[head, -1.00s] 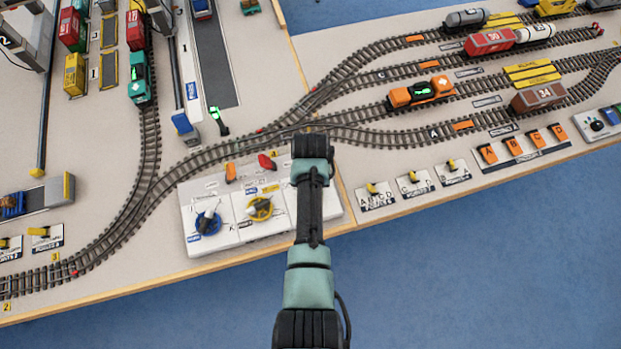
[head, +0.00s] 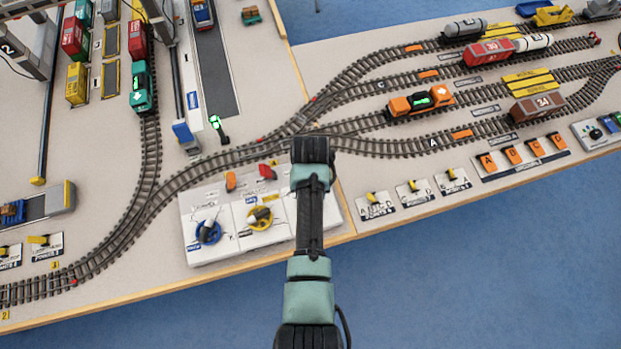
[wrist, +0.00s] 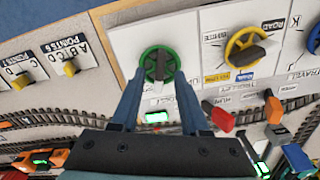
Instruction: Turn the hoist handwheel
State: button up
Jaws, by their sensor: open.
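The green handwheel (wrist: 160,64) with a dark grip bar sits on a white control panel (wrist: 120,30). I take it as the hoist wheel, though its label is not readable. In the wrist view my gripper (wrist: 159,76) is open, its two blue-grey fingers reaching to either side of the wheel's lower part. Whether they touch it I cannot tell. In the head view my arm covers the green wheel and the fingers. A yellow handwheel (head: 260,218) and a blue handwheel (head: 208,231) stand on the same panel (head: 228,248) to the left.
An orange lever (head: 231,181) and a red lever (head: 267,172) stand at the panel's far edge; the red one (wrist: 222,118) is close to my gripper. Yellow point switches (head: 413,187) lie to the right. Tracks and an orange locomotive (head: 420,100) are beyond.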

notch_tip(320, 180, up, 11)
jog(key=shift+f, duration=0.2)
dwell(1.0)
